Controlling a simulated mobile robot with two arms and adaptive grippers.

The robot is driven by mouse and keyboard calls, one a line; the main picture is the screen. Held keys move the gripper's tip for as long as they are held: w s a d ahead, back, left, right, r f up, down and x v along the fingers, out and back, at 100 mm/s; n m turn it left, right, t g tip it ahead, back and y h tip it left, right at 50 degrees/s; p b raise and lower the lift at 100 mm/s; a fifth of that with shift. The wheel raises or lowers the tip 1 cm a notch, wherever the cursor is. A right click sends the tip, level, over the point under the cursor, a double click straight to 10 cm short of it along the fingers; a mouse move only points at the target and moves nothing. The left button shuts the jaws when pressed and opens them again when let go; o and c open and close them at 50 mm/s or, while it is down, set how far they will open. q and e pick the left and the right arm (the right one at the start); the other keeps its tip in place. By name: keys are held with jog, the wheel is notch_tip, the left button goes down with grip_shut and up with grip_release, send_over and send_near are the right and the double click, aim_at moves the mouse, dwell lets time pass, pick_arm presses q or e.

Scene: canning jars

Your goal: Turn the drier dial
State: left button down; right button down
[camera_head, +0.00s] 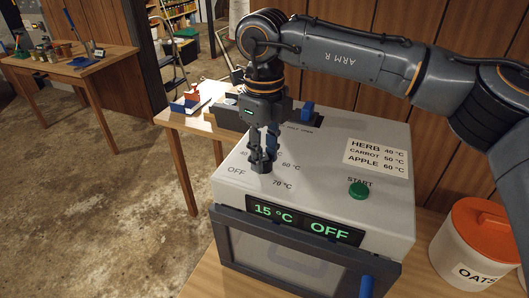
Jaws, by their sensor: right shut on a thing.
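The drier (232,184) is a pale box with a dark glass front door (290,258) on a wooden table. Its display reads 15 °C and OFF (308,224). On its top is the black dial (262,168), with marks OFF, 60 °C and 70 °C visible around it; another mark is partly hidden. My right gripper (262,157) points down over the drier top and is shut on the dial. A green START button (358,190) sits to the right of the dial. My left gripper is not in view.
A label (377,158) on the drier lists herb 40, carrot 50 and apple 60 °C. A white OATS tub (470,255) with an orange lid stands at right. A second table (75,68) with jars is at back left. Bare floor lies at left.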

jog(key=c, duration=1)
grip_release()
notch_tip(320, 180, up, 12)
jog(key=shift+r, duration=0.1)
